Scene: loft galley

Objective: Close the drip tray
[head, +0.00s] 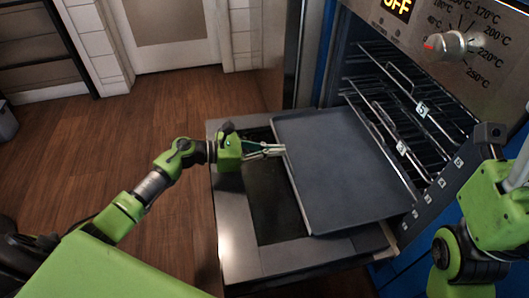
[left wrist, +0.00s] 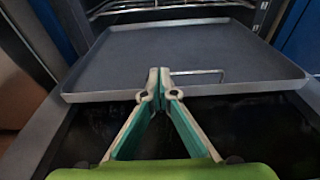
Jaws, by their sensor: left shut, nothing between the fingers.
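The drip tray (head: 345,165) is a flat dark grey tray with a low rim. It sticks out of the oven over the lowered oven door, its far side at the oven opening. In the left wrist view the tray (left wrist: 190,50) spans the picture ahead of the fingers. My left gripper (head: 283,150) is shut and empty, its fingertips at the tray's outer edge. The fingertips also show in the left wrist view (left wrist: 159,75), meeting at the near rim; I cannot tell whether they touch it. My right arm is at the right, its fingers not visible.
The oven door (head: 235,235) is lowered, with dark glass inside its frame. Wire racks with numbered tags (head: 405,90) are in the oven cavity. A knob (head: 450,45) is on the panel above. The wooden floor (head: 150,120) at the left is clear.

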